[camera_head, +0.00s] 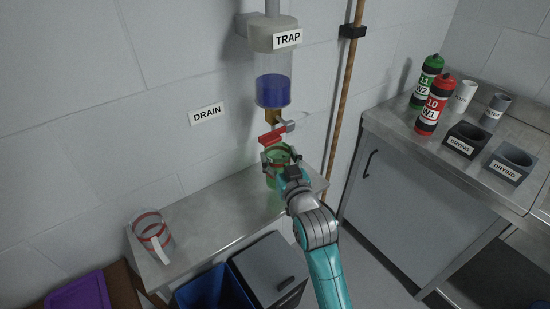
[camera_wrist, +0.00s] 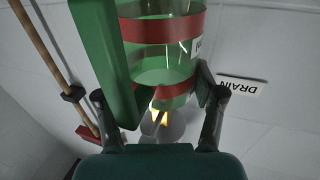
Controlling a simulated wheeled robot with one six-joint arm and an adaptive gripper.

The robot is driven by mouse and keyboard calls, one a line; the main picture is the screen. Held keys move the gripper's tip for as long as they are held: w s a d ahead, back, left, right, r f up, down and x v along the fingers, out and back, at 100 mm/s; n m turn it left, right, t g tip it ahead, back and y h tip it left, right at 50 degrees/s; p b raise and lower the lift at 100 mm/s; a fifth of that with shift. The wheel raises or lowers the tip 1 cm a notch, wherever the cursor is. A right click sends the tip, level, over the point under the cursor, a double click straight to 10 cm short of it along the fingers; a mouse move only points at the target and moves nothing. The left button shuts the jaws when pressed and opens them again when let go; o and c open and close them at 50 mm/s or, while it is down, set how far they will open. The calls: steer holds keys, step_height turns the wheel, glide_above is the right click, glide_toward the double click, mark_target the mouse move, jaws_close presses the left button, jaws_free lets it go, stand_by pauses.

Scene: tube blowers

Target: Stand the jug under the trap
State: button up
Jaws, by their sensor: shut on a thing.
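The green see-through jug (camera_head: 277,156) is in my gripper (camera_head: 281,164), below the trap (camera_head: 273,70) and its red-handled tap (camera_head: 270,137). The trap holds blue liquid. In the wrist view, which is upside down, the jug (camera_wrist: 165,55) shows red bands and a green handle on the left. My gripper (camera_wrist: 160,118) has one finger on each side of it and is shut on it. My gripper hides the jug's lower part in the head view, so I cannot tell whether it touches the shelf.
A clear jug with red bands (camera_head: 153,235) stands at the left of the steel shelf (camera_head: 215,215); the shelf between is bare. A wooden pole (camera_head: 344,95) is right of the trap. Bottles (camera_head: 431,108) and drying holders (camera_head: 467,140) stand on the right counter. Bins are below.

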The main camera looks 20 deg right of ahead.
mark_target(274, 147)
steer(key=w, duration=0.3)
steer(key=shift+w, duration=0.25)
steer(key=shift+f, duration=1.75)
steer(key=shift+f, duration=0.15)
steer(key=o, duration=1.5)
steer(key=shift+o, duration=0.2)
steer(key=s, duration=1.2)
